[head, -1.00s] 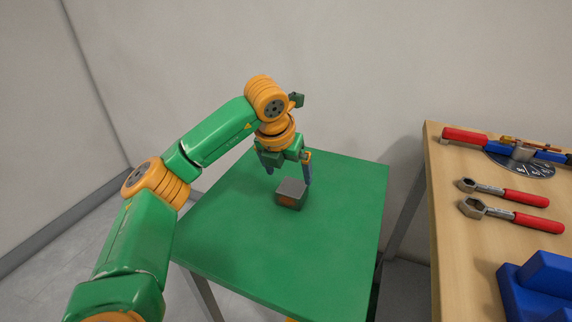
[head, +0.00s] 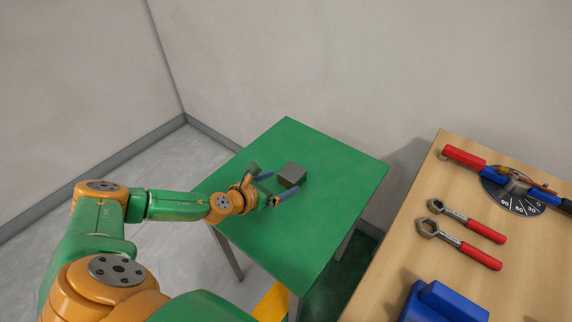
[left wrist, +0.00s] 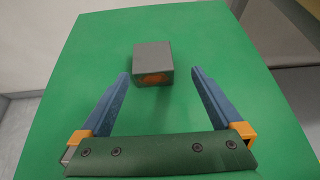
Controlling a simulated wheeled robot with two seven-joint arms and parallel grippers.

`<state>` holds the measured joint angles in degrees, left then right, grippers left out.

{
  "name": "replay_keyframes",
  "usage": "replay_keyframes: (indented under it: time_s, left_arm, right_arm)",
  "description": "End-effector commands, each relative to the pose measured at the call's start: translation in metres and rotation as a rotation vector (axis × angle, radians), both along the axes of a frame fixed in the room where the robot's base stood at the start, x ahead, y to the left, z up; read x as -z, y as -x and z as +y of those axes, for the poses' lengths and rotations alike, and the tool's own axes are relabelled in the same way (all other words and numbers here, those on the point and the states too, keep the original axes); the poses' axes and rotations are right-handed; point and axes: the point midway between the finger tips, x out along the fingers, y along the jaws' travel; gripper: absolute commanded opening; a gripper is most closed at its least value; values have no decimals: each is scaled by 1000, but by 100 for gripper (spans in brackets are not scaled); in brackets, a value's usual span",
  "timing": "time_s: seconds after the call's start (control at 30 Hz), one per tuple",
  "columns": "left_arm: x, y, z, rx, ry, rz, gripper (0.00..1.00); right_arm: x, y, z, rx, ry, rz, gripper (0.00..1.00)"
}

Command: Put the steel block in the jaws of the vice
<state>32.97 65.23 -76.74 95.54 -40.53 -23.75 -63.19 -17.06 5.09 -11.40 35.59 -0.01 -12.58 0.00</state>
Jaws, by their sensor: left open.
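The steel block (head: 292,174) is a small grey cube on the green table (head: 300,235). In the left wrist view the block (left wrist: 153,62) shows an orange patch on its near face. My left gripper (head: 283,182) is open and low over the table, pointing at the block from the near left. Its blue fingertips lie just short of the block, one toward each side, and do not grip it. A blue blocky body (head: 440,304), probably the vice, is cut off by the bottom edge; its jaws cannot be made out. My right gripper is not in view.
A wooden bench (head: 395,265) stands to the right, across a gap from the green table. On it lie two red-handled wrenches (head: 470,222) (head: 462,245) and a blue-and-red tool with a dark angle dial (head: 512,195). The green table is otherwise clear.

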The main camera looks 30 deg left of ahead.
Motion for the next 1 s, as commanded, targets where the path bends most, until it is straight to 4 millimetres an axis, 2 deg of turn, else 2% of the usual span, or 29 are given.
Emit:
replay_keyframes:
  time_s: [0.1, 0.23, 0.4, 0.5, 0.7, 0.77, 1.0]
  left_arm:
    - [15, -6, 8, -31, -38, 6, 100]
    - [23, -18, 5, -30, -36, 4, 100]
    - [43, -46, -1, -29, -35, 2, 100]
    - [46, -55, -2, -28, -34, 3, 100]
    - [44, -56, -3, -27, -34, 3, 100]
    - [44, -56, -3, -27, -34, 3, 86]
    - [44, -56, -3, -27, -34, 3, 22]
  right_arm:
    - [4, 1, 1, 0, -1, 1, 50]
    - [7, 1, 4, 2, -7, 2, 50]
    - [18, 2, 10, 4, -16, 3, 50]
    - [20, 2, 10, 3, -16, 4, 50]
    - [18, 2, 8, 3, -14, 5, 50]
    - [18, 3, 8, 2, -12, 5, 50]
    - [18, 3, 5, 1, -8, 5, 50]
